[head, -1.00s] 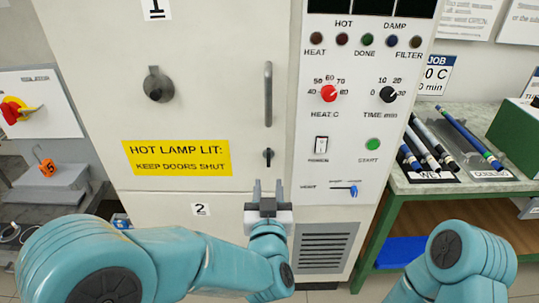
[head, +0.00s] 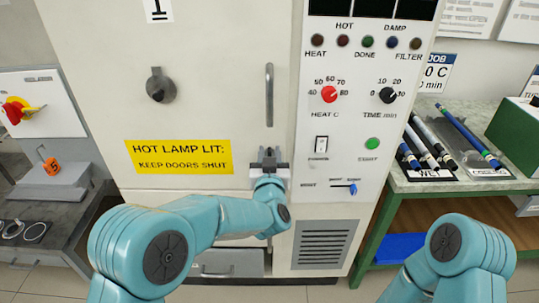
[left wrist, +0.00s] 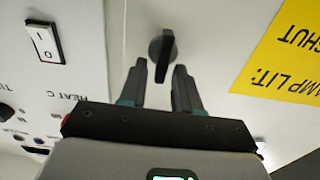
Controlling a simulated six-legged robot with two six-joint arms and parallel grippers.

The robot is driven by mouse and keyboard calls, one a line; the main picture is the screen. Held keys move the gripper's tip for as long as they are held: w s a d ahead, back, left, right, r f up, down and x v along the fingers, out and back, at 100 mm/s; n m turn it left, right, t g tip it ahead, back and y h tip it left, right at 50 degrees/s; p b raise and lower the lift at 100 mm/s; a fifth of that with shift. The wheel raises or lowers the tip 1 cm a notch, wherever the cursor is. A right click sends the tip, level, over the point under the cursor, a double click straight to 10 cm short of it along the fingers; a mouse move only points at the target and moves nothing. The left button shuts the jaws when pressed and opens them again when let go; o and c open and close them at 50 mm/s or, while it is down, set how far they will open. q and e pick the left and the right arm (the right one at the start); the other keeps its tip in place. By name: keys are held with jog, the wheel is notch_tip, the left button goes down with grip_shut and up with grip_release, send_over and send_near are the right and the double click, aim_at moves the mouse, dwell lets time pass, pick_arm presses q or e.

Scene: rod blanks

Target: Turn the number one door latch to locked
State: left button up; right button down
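The number one door (head: 215,60) is cream and shut, with a "1" label at its top. Its latch is a small black knob; in the left wrist view the latch (left wrist: 166,52) shows its bar standing nearly upright in the picture. In the head view my gripper mostly hides it. My left gripper (head: 269,154) is in front of the latch; in the left wrist view the gripper (left wrist: 160,72) is open, its fingertips on either side of the bar's lower end. I cannot tell whether they touch it. Only my right arm's link shows; its gripper is out of view.
A vertical grey door handle (head: 269,95) is just above the latch. A yellow sign (head: 180,156) is left of it. The control panel (head: 345,150) with knobs, a rocker switch and a blue slider is close on the right. A bench (head: 470,187) with rods stands further right.

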pick_arm(q)
jog(key=c, duration=0.4)
jog(key=shift+a+f+n+b, duration=0.15)
jog(key=shift+n+b, duration=0.25)
jog(key=shift+b, duration=0.4)
jog(key=shift+c, duration=0.2)
jog(key=n+b, duration=0.4)
jog(key=b, duration=0.1)
jog(key=a+f+n+b, duration=0.1)
jog(key=n+b, duration=0.3)
jog(key=b, duration=0.1)
jog(key=n+b, duration=0.5)
jog(key=shift+a+f, duration=0.2)
jog(key=shift+a, duration=0.05)
grip_shut()
jog(key=shift+f+n+b, duration=0.15)
jog(key=shift+n+b, duration=1.7)
jog(key=shift+n, duration=0.25)
jog(key=o, duration=0.7)
grip_release()
jog(key=s, duration=1.6)
jog(key=shift+s, duration=0.25)
